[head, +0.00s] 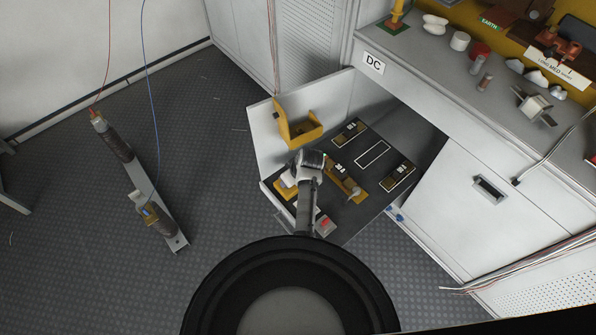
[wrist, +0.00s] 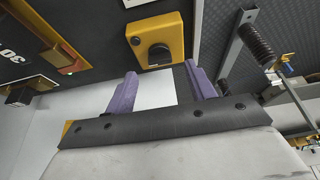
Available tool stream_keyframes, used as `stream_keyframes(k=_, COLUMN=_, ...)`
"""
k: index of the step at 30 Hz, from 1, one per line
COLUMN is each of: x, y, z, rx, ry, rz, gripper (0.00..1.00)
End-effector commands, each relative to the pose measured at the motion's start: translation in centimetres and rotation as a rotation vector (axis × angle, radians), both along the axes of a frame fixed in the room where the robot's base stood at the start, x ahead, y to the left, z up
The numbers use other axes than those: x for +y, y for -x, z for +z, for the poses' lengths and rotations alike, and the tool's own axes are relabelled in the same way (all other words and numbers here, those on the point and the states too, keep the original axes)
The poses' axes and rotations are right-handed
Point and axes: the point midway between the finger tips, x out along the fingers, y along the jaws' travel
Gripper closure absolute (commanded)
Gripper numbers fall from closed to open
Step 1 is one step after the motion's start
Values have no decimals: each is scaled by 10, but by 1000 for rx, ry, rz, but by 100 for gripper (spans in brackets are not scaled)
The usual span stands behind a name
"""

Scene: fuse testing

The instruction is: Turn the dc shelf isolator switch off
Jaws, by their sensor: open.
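In the wrist view a yellow switch box (wrist: 175,25) with a round black knob (wrist: 159,53) lies just ahead of my gripper (wrist: 160,70). I take it for the dc shelf isolator. My gripper is open, with two purple fingers spread to either side of the knob and nothing between them. The fingertips appear short of the knob; contact cannot be told. The knob's setting is hard to read. In the head view my arm (head: 309,175) reaches over the pulled-out dark shelf (head: 345,222) below the DC label (head: 373,62) and hides my fingers.
The shelf carries black panels (head: 372,152) with yellow and brass parts. A yellow bracket (head: 298,128) stands at its back left. The white counter (head: 430,70) with loose parts overhangs at right. A long bar with coils (head: 150,190) lies on the floor at left.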

Motion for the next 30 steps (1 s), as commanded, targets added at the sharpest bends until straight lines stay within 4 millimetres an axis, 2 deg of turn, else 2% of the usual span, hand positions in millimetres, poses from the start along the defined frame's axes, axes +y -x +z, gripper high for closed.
stream_keyframes(k=9, x=-16, y=20, z=63, rx=-4, ry=1, rz=0, gripper=45)
stream_keyframes(k=13, x=-20, y=26, z=81, rx=-3, ry=0, rz=-1, gripper=45)
stream_keyframes(k=18, x=-23, y=30, z=93, rx=-1, ry=0, rz=0, gripper=45)
stream_keyframes(k=30, x=-23, y=31, z=94, rx=0, ry=0, rz=0, gripper=45)
